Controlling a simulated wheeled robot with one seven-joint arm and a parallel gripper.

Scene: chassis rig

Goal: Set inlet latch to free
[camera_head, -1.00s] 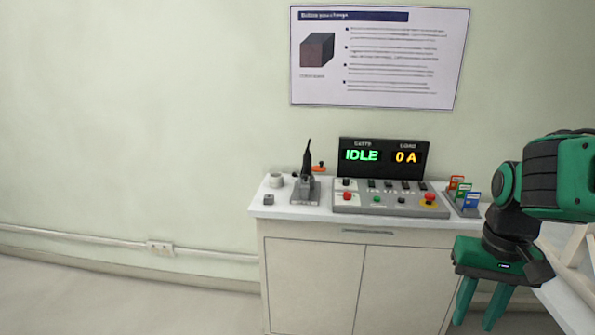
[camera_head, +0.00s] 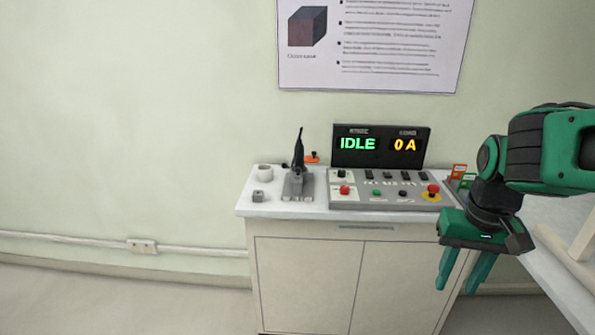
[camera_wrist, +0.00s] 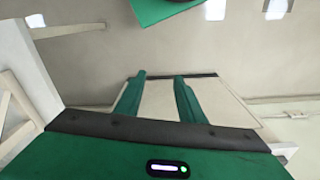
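The control console (camera_head: 385,203) sits on a white cabinet, with red, green and dark buttons and a row of small black switches (camera_head: 403,177). No part is legibly labelled inlet latch, so I cannot tell which one it is. A display (camera_head: 380,146) behind the console reads IDLE and 0 A. My gripper (camera_head: 460,284) hangs to the right of the cabinet front, pointing down, fingers apart and empty. The wrist view shows its two green fingers (camera_wrist: 160,77) apart, with the pale cabinet front beyond them and no console in view.
Coloured cards (camera_head: 458,171) are partly hidden by my arm.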

